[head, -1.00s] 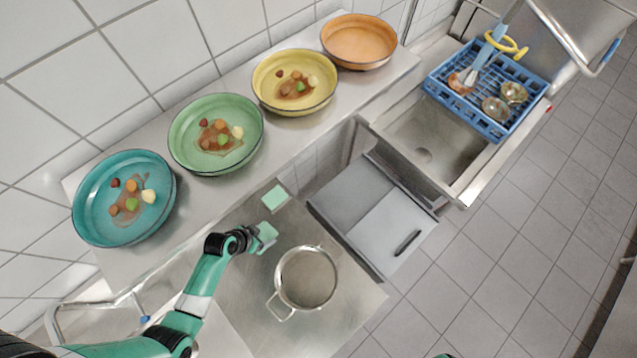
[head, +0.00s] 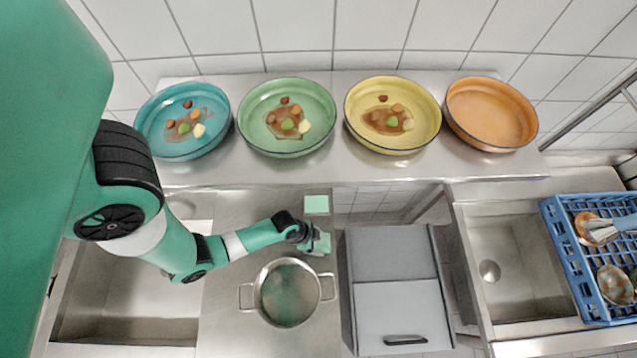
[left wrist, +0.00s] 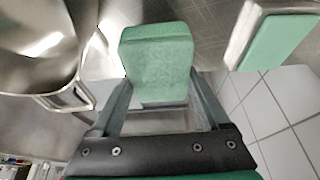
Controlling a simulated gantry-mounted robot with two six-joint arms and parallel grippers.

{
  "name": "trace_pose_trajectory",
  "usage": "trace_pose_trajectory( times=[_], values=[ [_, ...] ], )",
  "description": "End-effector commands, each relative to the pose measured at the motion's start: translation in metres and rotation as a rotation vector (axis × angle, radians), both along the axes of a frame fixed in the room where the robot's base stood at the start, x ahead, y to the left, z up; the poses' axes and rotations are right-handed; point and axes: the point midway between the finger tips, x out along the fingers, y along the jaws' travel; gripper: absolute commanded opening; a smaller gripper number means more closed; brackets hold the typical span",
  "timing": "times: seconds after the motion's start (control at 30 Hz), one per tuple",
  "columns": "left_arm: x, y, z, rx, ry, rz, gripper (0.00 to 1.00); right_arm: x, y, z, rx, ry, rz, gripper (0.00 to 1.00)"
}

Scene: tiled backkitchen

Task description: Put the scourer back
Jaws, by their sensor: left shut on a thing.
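My left gripper (head: 318,243) is shut on a green scourer (head: 322,242), above the steel counter beside the pot. In the left wrist view the scourer (left wrist: 158,55) shows as a pale green block between the two fingers (left wrist: 160,100). A flat light green square (head: 316,205) with a pale edge lies at the back of the counter, just behind the held scourer; it also shows in the left wrist view as a green block-like piece (left wrist: 275,38) to the right, apart from the scourer. My right gripper is out of view.
A two-handled steel pot (head: 288,294) stands close in front of the gripper. A grey cabinet with a handle (head: 403,310) is to the right. Several bowls, such as the green one (head: 287,144), line the back shelf. A blue rack (head: 566,262) sits far right beyond a sink (head: 510,265).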

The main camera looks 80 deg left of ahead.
Motion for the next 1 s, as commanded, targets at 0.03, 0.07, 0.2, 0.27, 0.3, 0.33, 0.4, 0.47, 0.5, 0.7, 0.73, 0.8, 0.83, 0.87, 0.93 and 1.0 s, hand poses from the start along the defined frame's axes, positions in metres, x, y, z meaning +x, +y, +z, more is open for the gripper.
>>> trace_pose_trajectory(
  times=[0.03,0.07,0.2,0.27,0.3,0.33,0.4,0.47,0.5,0.7,0.73,0.8,0.83,0.87,0.93,1.0],
  values=[
    [0.0,0.0,-0.005,0.0,0.001,0.0,0.27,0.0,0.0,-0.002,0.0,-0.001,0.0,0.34],
    [-0.001,0.0,-0.009,0.0,0.002,0.0,0.27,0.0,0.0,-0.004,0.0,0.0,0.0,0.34],
    [0.0,0.0,-0.032,0.0,0.002,0.0,0.27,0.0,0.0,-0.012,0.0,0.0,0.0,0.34],
    [0.0,0.0,-0.035,0.0,0.002,0.001,0.27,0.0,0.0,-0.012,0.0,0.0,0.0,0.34],
    [0.0,0.0,-0.035,0.0,0.0,0.0,0.27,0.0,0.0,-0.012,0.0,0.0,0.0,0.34],
    [0.0,0.0,-0.035,0.001,0.0,0.0,0.27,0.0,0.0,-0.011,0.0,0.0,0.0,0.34],
    [0.0,0.0,-0.034,0.001,0.0,0.0,0.27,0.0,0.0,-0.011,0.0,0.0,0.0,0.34],
    [0.0,0.0,-0.034,0.001,0.0,0.0,0.27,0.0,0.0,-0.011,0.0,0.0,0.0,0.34],
    [0.0,0.0,-0.035,0.0,0.0,0.0,0.27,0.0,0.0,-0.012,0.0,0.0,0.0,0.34],
    [0.0,0.0,-0.037,0.0,0.001,0.0,0.95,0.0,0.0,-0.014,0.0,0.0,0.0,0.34],
    [0.0,0.0,-0.037,0.0,0.001,0.0,1.0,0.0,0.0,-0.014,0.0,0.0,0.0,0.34],
    [0.0,0.0,-0.037,0.0,0.001,0.0,1.0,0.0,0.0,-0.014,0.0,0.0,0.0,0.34],
    [0.0,0.0,-0.037,0.0,0.001,0.0,1.0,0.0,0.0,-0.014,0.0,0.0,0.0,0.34],
    [0.0,0.0,-0.037,0.0,0.001,0.0,1.0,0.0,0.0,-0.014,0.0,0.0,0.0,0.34],
    [0.0,0.0,-0.037,0.0,0.001,0.0,1.0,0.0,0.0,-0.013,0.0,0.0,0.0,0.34],
    [0.0,0.0,-0.033,0.0,0.001,0.0,1.0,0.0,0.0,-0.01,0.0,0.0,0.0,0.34]
  ],
)
